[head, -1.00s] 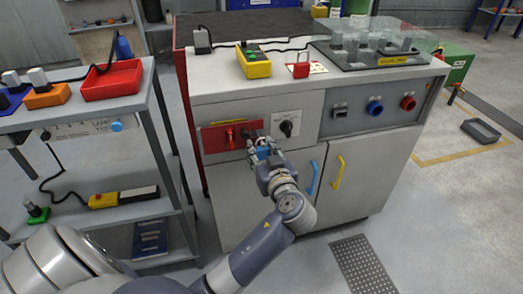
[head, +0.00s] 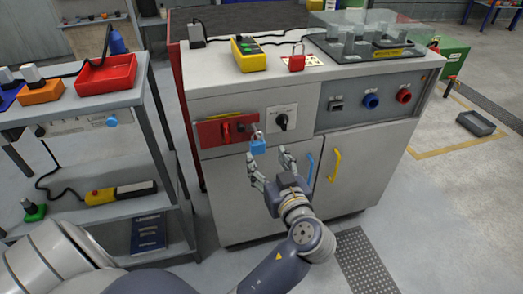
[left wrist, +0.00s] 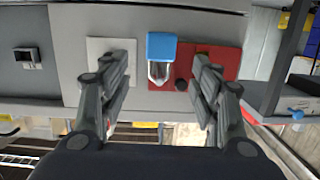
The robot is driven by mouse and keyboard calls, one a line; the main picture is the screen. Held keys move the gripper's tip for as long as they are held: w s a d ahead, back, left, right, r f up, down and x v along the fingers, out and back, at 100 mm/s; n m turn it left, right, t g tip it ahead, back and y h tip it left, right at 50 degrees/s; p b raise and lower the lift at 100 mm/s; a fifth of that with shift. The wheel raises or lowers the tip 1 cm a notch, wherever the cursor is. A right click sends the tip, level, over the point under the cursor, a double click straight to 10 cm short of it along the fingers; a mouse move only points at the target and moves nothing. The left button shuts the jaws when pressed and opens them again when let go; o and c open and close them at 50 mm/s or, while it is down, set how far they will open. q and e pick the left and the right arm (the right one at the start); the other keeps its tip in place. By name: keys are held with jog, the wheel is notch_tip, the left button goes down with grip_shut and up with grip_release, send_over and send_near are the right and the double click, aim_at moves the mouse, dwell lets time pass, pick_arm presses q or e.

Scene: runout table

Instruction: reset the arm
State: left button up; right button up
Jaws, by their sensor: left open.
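My left gripper (head: 268,160) is open and empty in front of the cabinet, just below and in front of a blue padlock (head: 258,146). The padlock hangs by its shackle at the right end of the red switch panel (head: 213,133), apart from the fingers. In the left wrist view the padlock (left wrist: 162,46) shows upside down, between and beyond the two spread fingers (left wrist: 164,75). The red panel (left wrist: 222,62) is partly hidden by one finger there. I cannot tell whether the shackle is fully closed. My right gripper is not in view.
A shelf rack (head: 165,130) stands close on the left. A red padlock (head: 297,60) and a yellow box (head: 250,55) sit on top.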

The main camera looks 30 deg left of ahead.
pick_arm(q)
jog(key=shift+v, duration=1.7)
